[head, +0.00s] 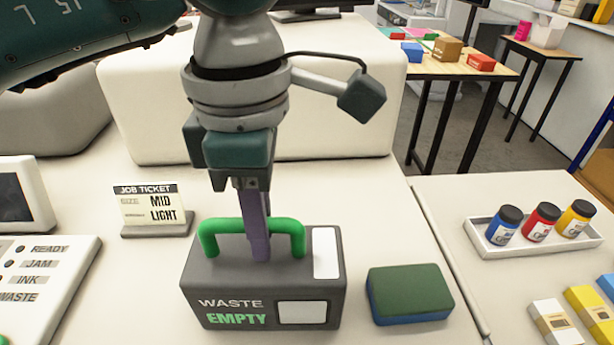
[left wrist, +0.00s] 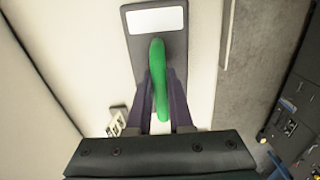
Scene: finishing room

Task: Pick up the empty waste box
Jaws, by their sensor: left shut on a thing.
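The waste box (head: 263,279) is a dark grey box on the white worktop, with a green handle (head: 209,236) on top and the words WASTE and EMPTY on its front. My left gripper (head: 258,245) comes down from above with its purple fingers at the middle of the handle, shut on it. In the left wrist view the green handle (left wrist: 158,85) lies between the two purple fingers (left wrist: 162,100), and the dark box top (left wrist: 172,45) shows beyond. The box looks upright; I cannot tell whether it touches the worktop. My right gripper is not in view.
A green and blue block (head: 410,292) lies just right of the box. A job ticket stand (head: 153,209) and a panel (head: 40,278) with READY, JAM, INK labels are at the left. A tray (head: 490,250) of ink bottles is at the right. A large white machine (head: 130,110) stands behind.

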